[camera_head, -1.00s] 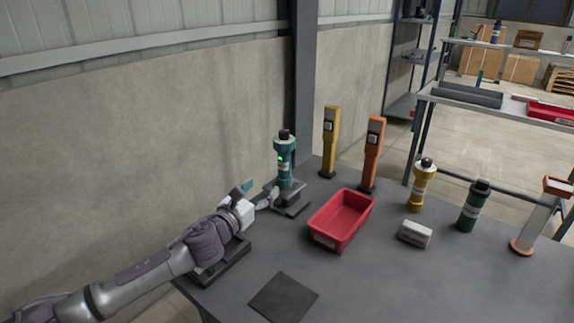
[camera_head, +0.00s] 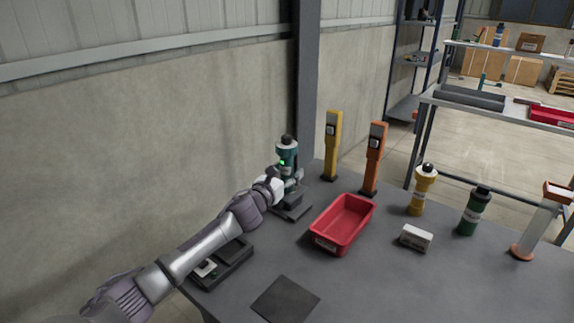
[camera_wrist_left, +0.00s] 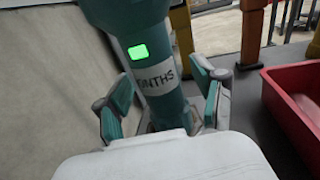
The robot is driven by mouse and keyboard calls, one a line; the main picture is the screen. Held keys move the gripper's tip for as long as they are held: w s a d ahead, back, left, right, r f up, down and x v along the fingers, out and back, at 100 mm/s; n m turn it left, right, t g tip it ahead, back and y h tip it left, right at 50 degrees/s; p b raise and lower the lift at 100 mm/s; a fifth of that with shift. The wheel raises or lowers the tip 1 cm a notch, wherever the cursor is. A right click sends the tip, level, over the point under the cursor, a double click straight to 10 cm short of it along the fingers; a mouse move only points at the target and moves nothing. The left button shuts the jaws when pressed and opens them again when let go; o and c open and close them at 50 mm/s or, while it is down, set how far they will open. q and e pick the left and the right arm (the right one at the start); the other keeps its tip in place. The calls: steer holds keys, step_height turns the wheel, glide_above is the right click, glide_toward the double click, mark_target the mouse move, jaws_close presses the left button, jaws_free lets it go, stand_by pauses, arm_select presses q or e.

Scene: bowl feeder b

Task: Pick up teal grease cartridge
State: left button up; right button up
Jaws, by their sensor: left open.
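The teal grease cartridge (camera_head: 287,158) stands upright on a dark stand (camera_head: 291,207) near the wall, with a black cap, a green light and a white label. In the left wrist view the cartridge (camera_wrist_left: 146,65) stands between the two teal-padded fingers of my left gripper (camera_wrist_left: 160,108). The fingers are open, one on each side of it, and I see a gap at the left finger. In the head view my left gripper (camera_head: 287,180) is at the cartridge's lower body and hides part of it. My right gripper is not in view.
A red bin (camera_head: 341,224) stands just right of the stand. Yellow (camera_head: 332,145) and orange (camera_head: 373,158) upright tools stand behind it. A black device (camera_head: 222,262) lies below my left arm.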

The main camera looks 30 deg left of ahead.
arm_select(q)
steer(key=shift+r, duration=0.1)
jaws_close()
stand_by(0.3)
